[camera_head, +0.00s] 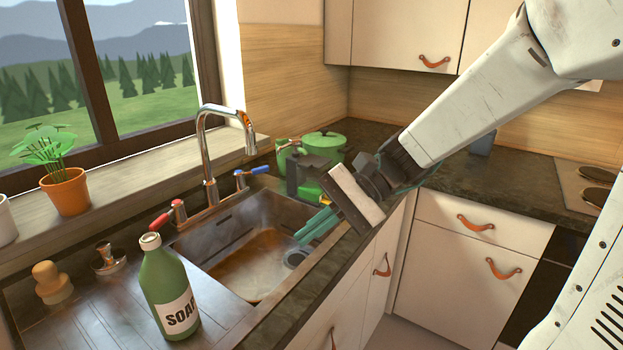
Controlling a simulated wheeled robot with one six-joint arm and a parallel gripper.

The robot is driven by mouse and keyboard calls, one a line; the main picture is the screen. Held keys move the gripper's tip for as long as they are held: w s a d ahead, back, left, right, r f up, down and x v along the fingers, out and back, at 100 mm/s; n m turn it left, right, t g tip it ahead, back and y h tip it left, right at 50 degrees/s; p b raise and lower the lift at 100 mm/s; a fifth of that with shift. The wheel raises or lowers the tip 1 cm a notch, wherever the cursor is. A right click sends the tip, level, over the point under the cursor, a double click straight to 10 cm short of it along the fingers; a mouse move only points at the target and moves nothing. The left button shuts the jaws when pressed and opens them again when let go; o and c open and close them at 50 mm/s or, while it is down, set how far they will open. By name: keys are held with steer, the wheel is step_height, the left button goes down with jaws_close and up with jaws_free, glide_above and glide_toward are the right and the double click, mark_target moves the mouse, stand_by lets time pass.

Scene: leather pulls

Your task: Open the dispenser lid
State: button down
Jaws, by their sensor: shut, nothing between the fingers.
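A green bottle labelled SOAP (169,290) stands upright on the drainboard at the lower left, with a pale, rounded top. I cannot tell whether this is the dispenser, and no lid shows clearly as the dispenser's. My gripper (305,236) has slim teal fingers that point down and left over the right edge of the sink. The fingers lie close together, shut and empty. The gripper is to the right of the soap bottle and well apart from it. A dark grey object (306,176) is behind the gripper, partly hidden and hard to make out.
The sink basin (247,262) lies below the gripper. A chrome tap (206,160) with red and blue handles rises behind it. A green pot (323,144) stands at the back corner. A potted plant (66,192) is on the sill. The right counter (520,180) is mostly clear.

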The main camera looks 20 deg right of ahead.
steer(key=w+d+m+t+y, duration=0.1)
steer(key=w+m+t+y, duration=0.25)
steer(key=w, duration=0.45)
steer(key=m+t+h, duration=0.4)
steer(key=m+t, duration=1.1)
steer(key=m, duration=0.2)
glide_toward(312, 161)
steer(key=s+a+f, duration=0.2)
steer(key=s+f, duration=0.1)
steer(key=s, duration=0.2)
steer(key=x, duration=0.9)
steer(key=shift+w+a+r, duration=0.2)
steer(key=shift+a+r, duration=0.05)
steer(key=shift+d+g+y, duration=0.1)
steer(key=shift+g+y, duration=0.15)
